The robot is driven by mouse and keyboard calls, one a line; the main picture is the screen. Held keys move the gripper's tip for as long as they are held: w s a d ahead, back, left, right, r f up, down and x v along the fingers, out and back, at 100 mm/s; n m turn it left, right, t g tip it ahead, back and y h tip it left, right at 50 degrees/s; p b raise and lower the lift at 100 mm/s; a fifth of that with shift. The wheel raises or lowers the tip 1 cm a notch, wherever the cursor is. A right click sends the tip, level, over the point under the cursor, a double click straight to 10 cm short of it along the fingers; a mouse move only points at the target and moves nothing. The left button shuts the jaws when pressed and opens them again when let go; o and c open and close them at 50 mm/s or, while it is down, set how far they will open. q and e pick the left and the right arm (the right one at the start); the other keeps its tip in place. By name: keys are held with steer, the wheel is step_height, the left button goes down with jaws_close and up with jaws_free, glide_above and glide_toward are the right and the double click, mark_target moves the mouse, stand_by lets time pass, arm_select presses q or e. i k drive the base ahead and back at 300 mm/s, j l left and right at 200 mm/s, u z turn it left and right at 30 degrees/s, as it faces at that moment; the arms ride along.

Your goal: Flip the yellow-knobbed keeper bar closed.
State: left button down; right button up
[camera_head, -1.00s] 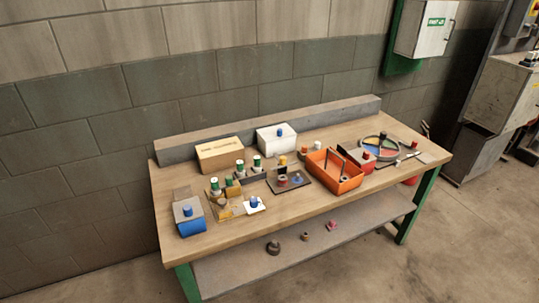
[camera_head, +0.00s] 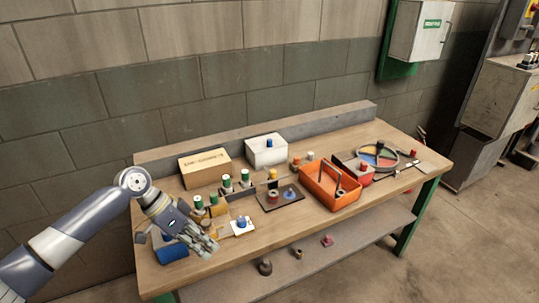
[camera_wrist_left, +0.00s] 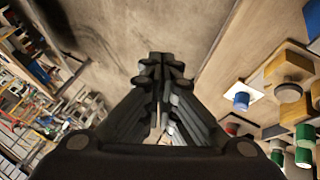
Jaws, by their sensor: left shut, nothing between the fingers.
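A small yellow knob (camera_head: 272,174) stands behind a dark plate (camera_head: 294,205) near the middle of the bench. Whether the keeper bar under the yellow knob is open or closed is too small to tell. My left gripper (camera_head: 211,249) is shut and empty, over the front left of the bench, left of the plate and apart from it. In the left wrist view its fingers (camera_wrist_left: 160,75) are together. My right gripper is not in view.
A blue block (camera_head: 172,251) is partly hidden behind my left gripper. A white plate with a blue knob (camera_head: 241,223) and several green-topped cylinders (camera_head: 227,183) stand close by. An orange bin (camera_head: 318,190) is right of the dark plate. Bare wood lies along the front edge.

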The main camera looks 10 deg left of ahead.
mark_target(272, 173)
steer(key=i, duration=1.65)
